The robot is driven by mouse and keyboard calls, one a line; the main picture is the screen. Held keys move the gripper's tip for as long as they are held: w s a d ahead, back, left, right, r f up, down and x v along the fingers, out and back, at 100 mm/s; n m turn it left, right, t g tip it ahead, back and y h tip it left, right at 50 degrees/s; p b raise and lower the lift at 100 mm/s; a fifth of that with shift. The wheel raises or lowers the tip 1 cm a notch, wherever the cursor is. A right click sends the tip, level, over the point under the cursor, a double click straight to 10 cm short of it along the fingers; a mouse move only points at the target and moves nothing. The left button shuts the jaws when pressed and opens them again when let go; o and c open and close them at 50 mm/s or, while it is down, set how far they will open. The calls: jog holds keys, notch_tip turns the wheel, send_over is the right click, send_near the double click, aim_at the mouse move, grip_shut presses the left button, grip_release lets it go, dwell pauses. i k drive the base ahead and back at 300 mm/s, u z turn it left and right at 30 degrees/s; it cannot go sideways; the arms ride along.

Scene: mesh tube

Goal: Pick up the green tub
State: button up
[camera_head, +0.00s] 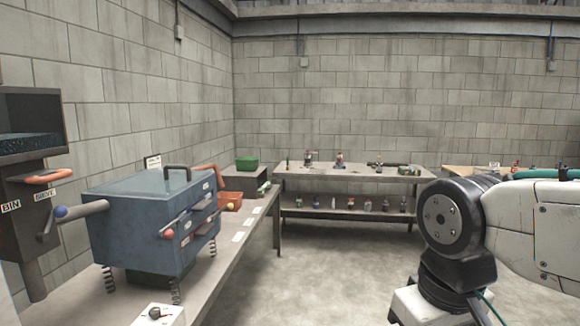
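A green tub (246,163) sits at the far end of the left workbench, in the corner near the back wall. It rests on a dark raised box or shelf (243,178). It looks small and boxy, and its contents cannot be made out. My arm shows at the right of the head view, well apart from the tub. My gripper is out of the frame.
A blue spring-mounted machine (150,222) with handles stands on the left workbench (225,262). An orange-red bin (231,201) sits near the tub. A back table (345,174) holds several small items, with more on its lower shelf (340,213). The middle floor (330,270) is clear.

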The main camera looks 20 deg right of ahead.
aim_at(243, 164)
jog(key=z, duration=0.3)
jog(key=i, duration=0.9)
jog(key=z, duration=0.6)
jog(key=i, duration=1.95)
jog(key=z, duration=0.2)
jog(key=i, duration=2)
jog(key=u, duration=0.4)
jog(key=i, duration=1.25)
jog(key=u, duration=1.7)
jog(key=i, duration=0.95)
jog(key=u, duration=0.95)
jog(key=i, duration=0.35)
jog(key=u, duration=0.25)
